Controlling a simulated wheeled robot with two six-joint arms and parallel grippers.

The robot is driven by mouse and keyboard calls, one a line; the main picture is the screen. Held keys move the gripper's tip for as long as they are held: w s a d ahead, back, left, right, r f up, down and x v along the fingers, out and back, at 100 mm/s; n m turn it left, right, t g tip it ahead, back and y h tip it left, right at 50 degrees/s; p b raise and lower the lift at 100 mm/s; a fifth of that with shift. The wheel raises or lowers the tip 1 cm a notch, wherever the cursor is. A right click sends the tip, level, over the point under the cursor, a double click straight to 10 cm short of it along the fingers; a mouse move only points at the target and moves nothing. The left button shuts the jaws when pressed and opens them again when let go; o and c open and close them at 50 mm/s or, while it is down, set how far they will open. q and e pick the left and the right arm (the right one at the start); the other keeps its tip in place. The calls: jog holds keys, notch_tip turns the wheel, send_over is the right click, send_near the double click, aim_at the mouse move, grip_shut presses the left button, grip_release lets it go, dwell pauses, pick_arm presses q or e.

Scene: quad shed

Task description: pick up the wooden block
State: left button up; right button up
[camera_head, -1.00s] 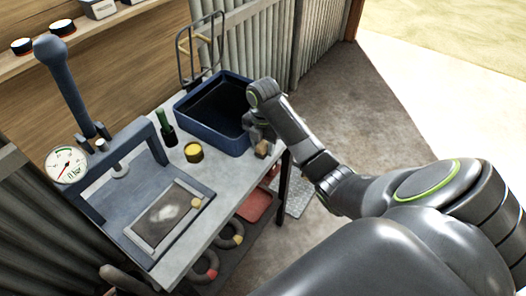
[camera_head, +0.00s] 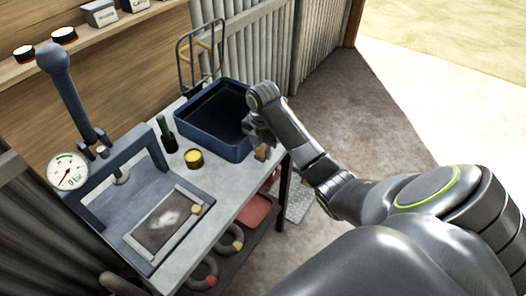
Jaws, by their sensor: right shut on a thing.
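The wooden block (camera_head: 261,153) is a small tan piece at the right edge of the grey bench, just right of the blue tray. My right gripper (camera_head: 259,141) is over it, pointing down, and is shut on it. The arm and gripper hide the block's upper part. I cannot tell whether the block still touches the bench top. My left gripper is not in view.
The blue tray (camera_head: 237,150) stands close beside the gripper. A yellow tin (camera_head: 194,158), a dark green bottle (camera_head: 165,133) and a blue press with a gauge (camera_head: 67,171) stand on the bench (camera_head: 225,190). A lower shelf holds rings and a red box.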

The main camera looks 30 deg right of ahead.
aim_at(263, 146)
notch_tip(263, 146, up, 9)
jog(key=p, duration=0.7)
jog(key=shift+f+p, duration=0.15)
jog(key=shift+p, duration=0.15)
